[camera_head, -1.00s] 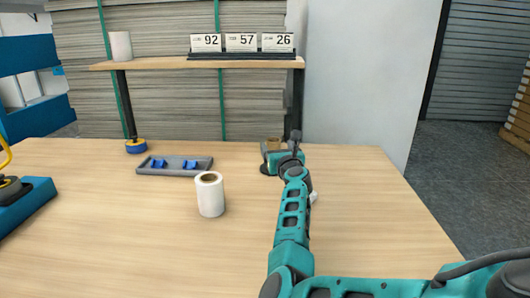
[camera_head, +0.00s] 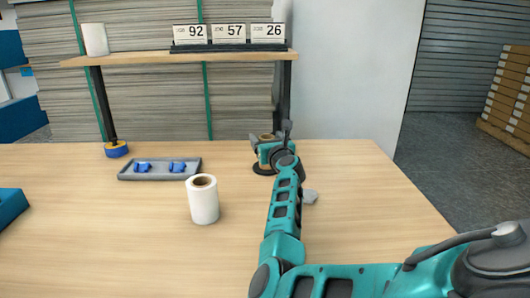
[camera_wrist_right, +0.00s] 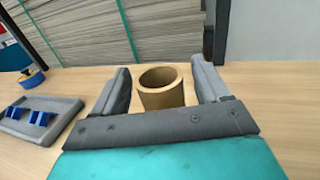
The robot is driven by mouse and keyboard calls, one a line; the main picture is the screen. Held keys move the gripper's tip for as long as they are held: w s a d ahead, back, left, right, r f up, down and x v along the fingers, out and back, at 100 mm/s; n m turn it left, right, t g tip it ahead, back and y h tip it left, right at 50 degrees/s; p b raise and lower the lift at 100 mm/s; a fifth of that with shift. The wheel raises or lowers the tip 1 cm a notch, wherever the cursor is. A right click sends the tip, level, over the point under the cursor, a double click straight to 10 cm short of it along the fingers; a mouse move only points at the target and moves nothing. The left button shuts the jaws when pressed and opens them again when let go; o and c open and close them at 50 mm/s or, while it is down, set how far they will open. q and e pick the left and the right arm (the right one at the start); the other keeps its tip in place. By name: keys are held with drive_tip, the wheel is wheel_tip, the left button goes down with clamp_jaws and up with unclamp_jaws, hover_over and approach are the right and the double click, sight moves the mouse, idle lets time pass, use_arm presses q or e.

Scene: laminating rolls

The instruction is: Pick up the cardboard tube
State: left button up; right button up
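The brown cardboard tube (camera_wrist_right: 162,90) stands upright on the table in the right wrist view, its open end up. My right gripper (camera_wrist_right: 160,82) is open, with one finger on each side of the tube. Narrow gaps show between the tube and both fingers. In the head view the right gripper (camera_head: 266,150) is partly hidden by its own wrist. My left gripper is not in view.
A white roll (camera_head: 203,202) stands left of my right arm. A grey tray (camera_head: 152,175) with blue pieces and a blue tape roll (camera_head: 116,149) lie farther left. A shelf (camera_head: 150,59) spans the back.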

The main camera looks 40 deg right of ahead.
drive_tip(key=c, duration=0.9)
drive_tip(key=shift+r, duration=0.1)
